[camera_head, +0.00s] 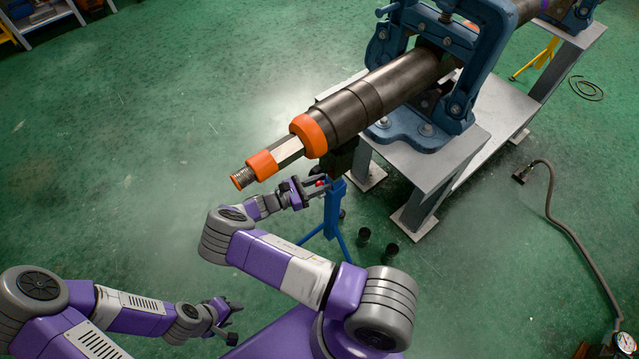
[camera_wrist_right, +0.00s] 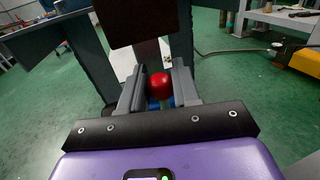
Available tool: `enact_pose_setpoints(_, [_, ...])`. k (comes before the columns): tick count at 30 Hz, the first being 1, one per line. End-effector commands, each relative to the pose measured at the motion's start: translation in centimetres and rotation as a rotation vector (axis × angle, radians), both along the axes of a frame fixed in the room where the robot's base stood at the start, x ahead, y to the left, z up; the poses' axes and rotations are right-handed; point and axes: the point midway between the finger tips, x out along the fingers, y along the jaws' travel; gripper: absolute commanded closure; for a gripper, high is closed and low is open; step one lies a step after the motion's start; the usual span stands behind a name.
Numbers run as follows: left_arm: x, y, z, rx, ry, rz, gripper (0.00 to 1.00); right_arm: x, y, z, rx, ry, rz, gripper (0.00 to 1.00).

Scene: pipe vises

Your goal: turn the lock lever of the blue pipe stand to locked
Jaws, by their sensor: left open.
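The blue pipe stand (camera_head: 334,212) stands upright on splayed legs under the front part of the long dark pipe (camera_head: 365,98). Its lock lever ends in a red knob (camera_head: 321,183), which also shows in the right wrist view (camera_wrist_right: 160,85). My right gripper (camera_head: 315,188) reaches the stand from the left. The lever's shaft is mostly hidden behind the knob and fingers. My left gripper (camera_head: 230,322) is open and empty, low over the floor, away from the stand.
A blue pipe vise (camera_head: 425,125) on a grey steel bench (camera_head: 440,165) grips the pipe. The pipe's orange-collared end (camera_head: 308,135) hangs above my right gripper. A hose (camera_head: 560,225) lies at right. Floor at left is clear.

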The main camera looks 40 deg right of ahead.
Motion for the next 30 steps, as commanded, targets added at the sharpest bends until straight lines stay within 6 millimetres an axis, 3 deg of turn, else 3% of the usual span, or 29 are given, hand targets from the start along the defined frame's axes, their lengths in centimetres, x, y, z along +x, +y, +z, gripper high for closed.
enact_pose_setpoints(2, [0.0, 0.0, 0.0, 0.000, 0.000, 0.000, 0.57, 0.0, 0.0, 0.0, 0.001, 0.000, 0.000, 1.00])
enact_pose_setpoints(16, [0.0, 0.0, 0.0, 0.000, 0.000, 0.000, 0.57, 0.5, 0.1, -0.1, -0.001, 0.050, 0.000, 1.00])
enact_pose_setpoints(30, [0.0, 0.0, 0.0, 0.000, 0.000, 0.000, 0.57, 3.2, 0.3, -0.8, -0.025, 0.371, -0.001, 1.00])
